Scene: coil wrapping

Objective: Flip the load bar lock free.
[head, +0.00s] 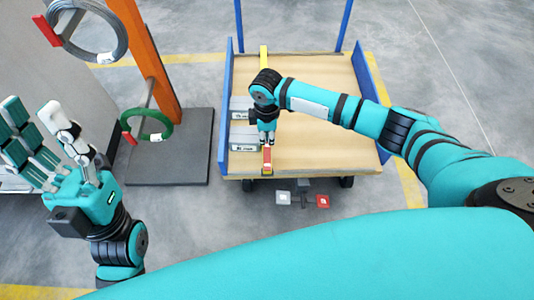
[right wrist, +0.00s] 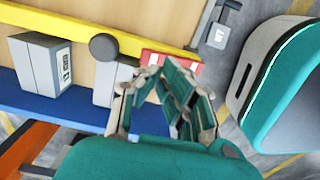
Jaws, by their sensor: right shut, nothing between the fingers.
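The yellow load bar (head: 263,58) runs front to back over the wooden cart bed, partly hidden by my right arm. Its red lock (head: 267,158) is at the bar's near end; it also shows in the right wrist view (right wrist: 170,60), partly behind my fingers. My right gripper (head: 267,138) points down at the lock, shut with nothing held. In the right wrist view its fingertips (right wrist: 165,72) overlap the lock's edge; I cannot tell whether they touch it. My left gripper (head: 42,140) is open and empty, fingers spread, at the far left away from the cart.
Grey labelled boxes (head: 243,137) lie left of the bar, by the blue side wall (head: 226,100). White (head: 283,198) and red (head: 323,201) pedals are at the cart's front. An orange post with a green coil (head: 146,137) and a grey coil (head: 97,52) stands left.

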